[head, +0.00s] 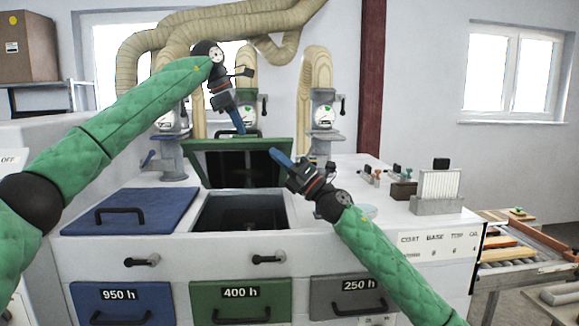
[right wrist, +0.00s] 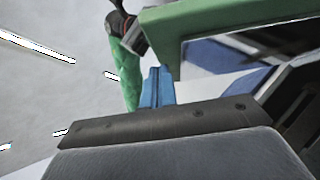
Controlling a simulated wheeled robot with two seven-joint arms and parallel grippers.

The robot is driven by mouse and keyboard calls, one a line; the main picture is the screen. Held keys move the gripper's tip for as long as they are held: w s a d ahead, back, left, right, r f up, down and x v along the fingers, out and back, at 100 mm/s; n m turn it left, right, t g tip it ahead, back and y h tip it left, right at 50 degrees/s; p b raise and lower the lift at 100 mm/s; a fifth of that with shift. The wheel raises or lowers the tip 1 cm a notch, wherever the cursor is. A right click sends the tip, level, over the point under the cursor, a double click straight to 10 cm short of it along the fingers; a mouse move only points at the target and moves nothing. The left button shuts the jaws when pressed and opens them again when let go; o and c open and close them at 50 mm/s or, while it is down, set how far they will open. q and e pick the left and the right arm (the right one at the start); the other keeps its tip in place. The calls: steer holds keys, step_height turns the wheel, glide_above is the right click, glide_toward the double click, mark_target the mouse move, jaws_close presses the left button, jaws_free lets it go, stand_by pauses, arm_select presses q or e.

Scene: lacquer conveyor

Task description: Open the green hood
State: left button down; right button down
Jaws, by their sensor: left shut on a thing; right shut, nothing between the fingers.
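The green hood (head: 286,147) stands raised and tilted back behind a dark square opening (head: 240,212) in the white bench. Its dark underside faces me. My left gripper (head: 240,130) is at the hood's top edge, shut on its handle, which the fingers partly hide. My right gripper (head: 274,152) is shut and empty, with its blue fingertips close to the hood's right edge. In the right wrist view the blue fingers (right wrist: 157,88) are together beside the green hood frame (right wrist: 205,18). I cannot tell whether they touch it.
A closed blue hood (head: 135,210) lies left of the opening. Gauged pipe fittings (head: 325,115) stand behind. A white rack (head: 438,188) and small clamps (head: 398,170) are on the right of the bench. Blue, green and grey drawers (head: 240,302) are below.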

mark_target(274, 144)
arm_select(q)
steer(key=shift+w+f, duration=0.2)
steer(key=shift+f, duration=0.25)
arm_select(e)
steer(key=shift+w+a+r, duration=0.35)
steer(key=shift+a, duration=0.15)
steer(key=shift+w+r, duration=0.25)
steer(key=shift+r, duration=0.15)
arm_select(q)
steer(key=shift+w+d+f, duration=0.1)
steer(key=shift+d, duration=0.05)
arm_select(e)
steer(key=shift+w+d+r, duration=0.2)
steer(key=shift+w+r, duration=0.05)
steer(key=shift+w, duration=0.1)
arm_select(q)
steer(key=shift+w+d+f, duration=0.15)
steer(key=shift+f, duration=0.05)
arm_select(e)
steer(key=shift+w+d+r, duration=0.1)
steer(key=shift+w+d, duration=0.05)
steer(key=shift+w, duration=0.3)
arm_select(q)
steer(key=shift+r, duration=0.1)
arm_select(e)
steer(key=shift+r, duration=0.1)
arm_select(q)
steer(key=c, duration=1.5)
jaws_free()
